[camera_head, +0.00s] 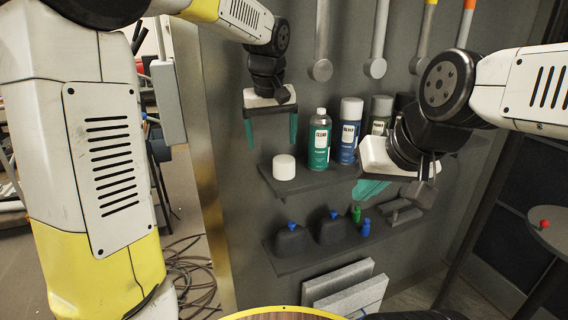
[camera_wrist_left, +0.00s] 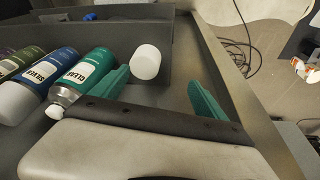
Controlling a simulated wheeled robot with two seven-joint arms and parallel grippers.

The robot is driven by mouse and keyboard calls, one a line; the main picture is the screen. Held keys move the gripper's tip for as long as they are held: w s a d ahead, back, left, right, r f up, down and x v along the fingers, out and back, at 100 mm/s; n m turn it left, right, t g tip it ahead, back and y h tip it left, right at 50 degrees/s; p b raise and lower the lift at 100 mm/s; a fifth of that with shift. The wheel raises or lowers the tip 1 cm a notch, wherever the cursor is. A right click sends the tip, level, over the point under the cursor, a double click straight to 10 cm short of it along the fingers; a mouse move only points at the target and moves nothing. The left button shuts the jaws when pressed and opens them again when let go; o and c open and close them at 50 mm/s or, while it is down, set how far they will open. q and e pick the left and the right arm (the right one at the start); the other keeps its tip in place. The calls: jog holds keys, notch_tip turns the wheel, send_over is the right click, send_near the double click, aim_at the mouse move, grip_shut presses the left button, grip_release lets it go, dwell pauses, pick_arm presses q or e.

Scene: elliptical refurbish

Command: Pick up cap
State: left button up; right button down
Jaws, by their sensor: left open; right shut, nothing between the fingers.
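The cap (camera_head: 284,167) is a short white cylinder standing on the left end of the upper grey shelf (camera_head: 318,181). My left gripper (camera_head: 271,134) is open, with teal fingers pointing down, above and slightly left of the cap in the head view. In the left wrist view the cap (camera_wrist_left: 146,62) shows beyond the open fingers of my left gripper (camera_wrist_left: 163,86), nearer the left finger. Nothing is between the fingers. My right gripper (camera_head: 371,190) is shut and empty in front of the shelf's right part.
A green bottle (camera_head: 319,144) stands just right of the cap, with a blue-labelled can (camera_head: 348,132) beside it. A lower shelf (camera_head: 300,260) holds dark lumps with blue tops and small items. Tool handles hang above. The wall edge is at left.

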aim_at(284, 158)
pick_arm(q)
jog(key=shift+y, duration=0.4)
jog(key=w+d, duration=0.1)
jog(key=w+d+f, duration=0.1)
jog(key=w+d, duration=0.1)
jog(key=shift+d+f, duration=0.2)
jog(key=shift+f, duration=0.1)
jog(key=x, duration=0.7)
jog(key=shift+s+f, duration=0.1)
jog(key=shift+f, duration=0.3)
jog(key=shift+c, duration=0.4)
jog(key=c, duration=1.2)
jog(key=shift+r, duration=0.15)
